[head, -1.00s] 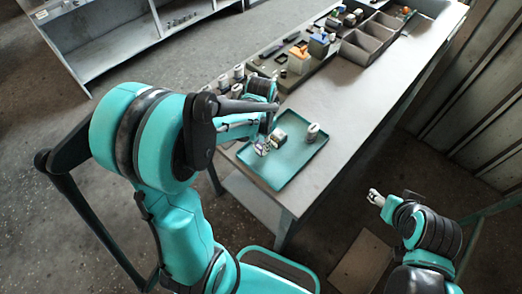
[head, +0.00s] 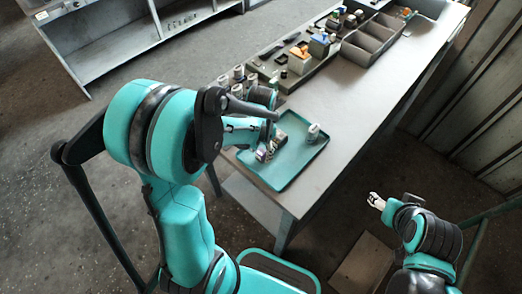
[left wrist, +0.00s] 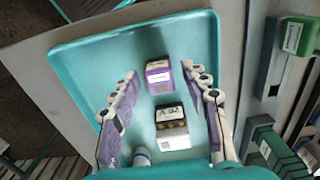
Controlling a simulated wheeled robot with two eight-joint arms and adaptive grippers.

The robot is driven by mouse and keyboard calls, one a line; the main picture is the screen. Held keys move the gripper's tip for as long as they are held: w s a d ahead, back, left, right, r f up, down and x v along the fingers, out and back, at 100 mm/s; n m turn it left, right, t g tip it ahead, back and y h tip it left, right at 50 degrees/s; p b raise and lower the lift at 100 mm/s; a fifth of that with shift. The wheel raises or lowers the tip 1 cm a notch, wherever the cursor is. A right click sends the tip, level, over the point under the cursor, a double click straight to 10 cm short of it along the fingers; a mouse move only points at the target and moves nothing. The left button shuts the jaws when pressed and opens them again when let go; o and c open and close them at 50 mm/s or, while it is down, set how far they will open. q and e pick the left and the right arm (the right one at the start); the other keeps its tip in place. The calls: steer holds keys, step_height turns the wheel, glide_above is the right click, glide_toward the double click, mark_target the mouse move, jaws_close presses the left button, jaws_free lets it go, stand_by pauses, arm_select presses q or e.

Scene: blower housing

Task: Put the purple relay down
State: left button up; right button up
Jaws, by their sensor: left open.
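The purple relay (left wrist: 158,77) has a white label and sits on the teal tray (left wrist: 85,62), between the fingertips of my left gripper (left wrist: 159,70). The gripper is open, with a gap on both sides of the relay. In the head view the purple relay (head: 261,156) is small at the tray's left part, beside my left gripper (head: 268,148). A dark relay with a white label and orange terminals (left wrist: 172,128) stands right behind it, nearer the palm. My right gripper (head: 376,200) hangs away from the table, too small to read its fingers.
A white cylindrical part (head: 313,132) stands at the tray's right side. Grey bins (head: 372,40) and small parts, including an orange-topped one (head: 299,60), line the table's far left side. The tray's front and the table (head: 350,95) to its right are clear.

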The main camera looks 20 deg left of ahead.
arm_select(q)
step_height(320, 180, up, 11)
steer(key=p, duration=0.3)
steer(key=s+d+r+n+t, duration=0.3)
steer(key=s+r+t, duration=0.3)
steer(key=s, duration=0.3)
steer(key=shift+d+r+n+t+p, duration=0.25)
steer(key=shift+r+n+t+p, duration=0.15)
steer(key=shift+t, duration=0.2)
steer(key=shift+f, duration=0.1)
steer(key=b, duration=0.7)
glide_toward(261, 152)
steer(key=s+d+r, duration=0.3)
steer(key=shift+s+d+r, duration=0.1)
steer(key=shift+d+r, duration=0.05)
steer(key=shift+d, duration=0.05)
